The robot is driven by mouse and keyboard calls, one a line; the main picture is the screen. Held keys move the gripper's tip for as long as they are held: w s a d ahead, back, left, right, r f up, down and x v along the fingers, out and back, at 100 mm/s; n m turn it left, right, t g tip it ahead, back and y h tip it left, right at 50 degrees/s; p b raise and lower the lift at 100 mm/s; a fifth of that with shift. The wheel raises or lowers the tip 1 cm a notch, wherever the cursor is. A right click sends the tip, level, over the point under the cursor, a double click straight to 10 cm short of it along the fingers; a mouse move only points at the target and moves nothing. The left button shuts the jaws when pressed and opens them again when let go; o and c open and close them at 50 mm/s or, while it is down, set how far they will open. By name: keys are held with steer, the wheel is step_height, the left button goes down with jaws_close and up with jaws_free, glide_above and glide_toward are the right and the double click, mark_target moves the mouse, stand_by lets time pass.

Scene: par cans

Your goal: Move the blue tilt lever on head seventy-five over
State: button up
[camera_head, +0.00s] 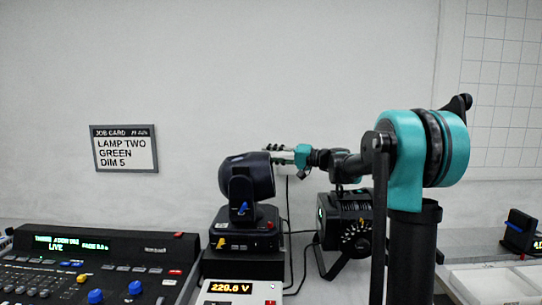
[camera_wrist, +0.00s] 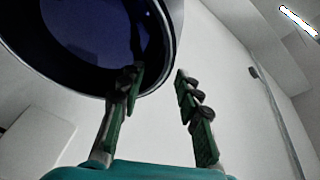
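A black moving-head lamp (camera_head: 247,178) stands on its base (camera_head: 243,240) at the centre of the head view. A small blue lever (camera_head: 242,208) shows on its yoke, and a yellow lever (camera_head: 221,243) shows on the base. I cannot read a number on the lamp. My gripper (camera_head: 284,155) is level with the upper right side of the lamp head. In the wrist view my gripper (camera_wrist: 157,82) is open, with nothing between its fingers. The dark round lamp head (camera_wrist: 95,35) fills the upper left there, and the left finger overlaps its rim; contact is unclear. No blue lever shows there.
A control desk (camera_head: 95,265) with blue knobs is at the lower left. A meter (camera_head: 232,287) reading about 229.6 V is in front of the lamp. A black lamp (camera_head: 345,215) stands behind my arm. A job card (camera_head: 124,149) hangs on the wall.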

steer(key=shift+c, duration=0.3)
jaws_close()
steer(key=shift+f, duration=0.1)
steer(key=shift+d+f, duration=0.8)
steer(key=shift+f, duration=0.1)
steer(key=shift+o, duration=0.3)
jaws_free()
steer(key=v, duration=1.2)
